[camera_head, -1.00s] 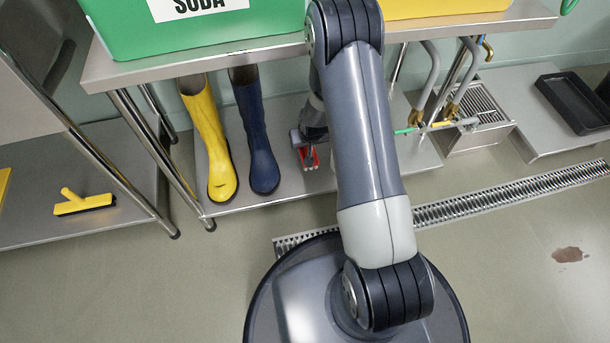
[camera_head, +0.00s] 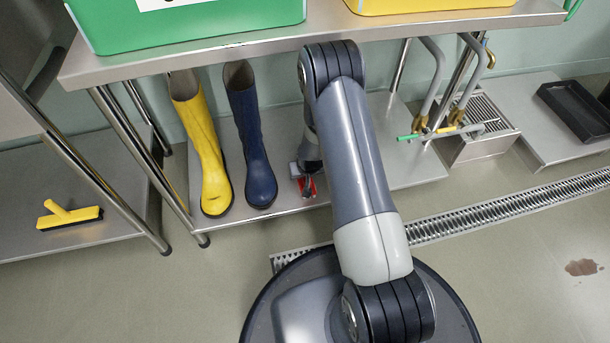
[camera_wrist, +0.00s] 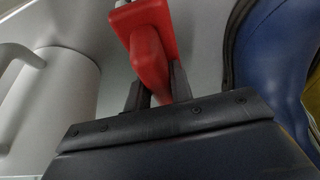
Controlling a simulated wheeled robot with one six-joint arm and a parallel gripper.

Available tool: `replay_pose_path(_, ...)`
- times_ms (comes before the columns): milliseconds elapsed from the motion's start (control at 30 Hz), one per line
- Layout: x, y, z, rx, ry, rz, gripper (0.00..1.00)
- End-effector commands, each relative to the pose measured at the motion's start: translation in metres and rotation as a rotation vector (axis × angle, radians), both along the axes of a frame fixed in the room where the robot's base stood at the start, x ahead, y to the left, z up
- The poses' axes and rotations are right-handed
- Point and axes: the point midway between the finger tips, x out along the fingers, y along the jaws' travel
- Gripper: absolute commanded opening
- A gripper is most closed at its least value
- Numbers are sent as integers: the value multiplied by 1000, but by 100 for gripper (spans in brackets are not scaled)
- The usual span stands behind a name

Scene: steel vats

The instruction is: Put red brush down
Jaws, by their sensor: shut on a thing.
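The red brush (camera_wrist: 150,38) is between the two fingers of my gripper (camera_wrist: 158,92) in the wrist view, and the fingers are shut on its red handle. In the head view the red brush (camera_head: 308,186) shows just over the lower steel shelf (camera_head: 375,170), to the right of the boots. My gripper (camera_head: 306,178) there is small and partly hidden by my arm. I cannot tell whether the brush touches the shelf.
A dark blue boot (camera_head: 250,135) and a yellow boot (camera_head: 205,150) stand left of the brush. A light grey jug-like container (camera_wrist: 55,100) is close by in the wrist view. A green crate (camera_head: 190,25) sits on the upper shelf. A yellow brush (camera_head: 70,215) lies far left.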

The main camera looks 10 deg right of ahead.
Motion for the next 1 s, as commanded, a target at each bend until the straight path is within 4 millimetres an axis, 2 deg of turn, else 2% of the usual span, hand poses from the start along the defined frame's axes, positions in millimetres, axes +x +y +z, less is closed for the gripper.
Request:
replay_pose_path(300, 1, 0, -2, 0, -1, 0, 3)
replay_pose_path(333, 1, 0, -1, 0, -2, 0, 24)
replay_pose_path(567, 0, 0, -1, 0, -1, 0, 43)
replay_pose_path(867, 1, 0, 1, 0, -2, 0, 43)
replay_pose_path(1000, -5, 0, 21, 0, -3, 0, 43)
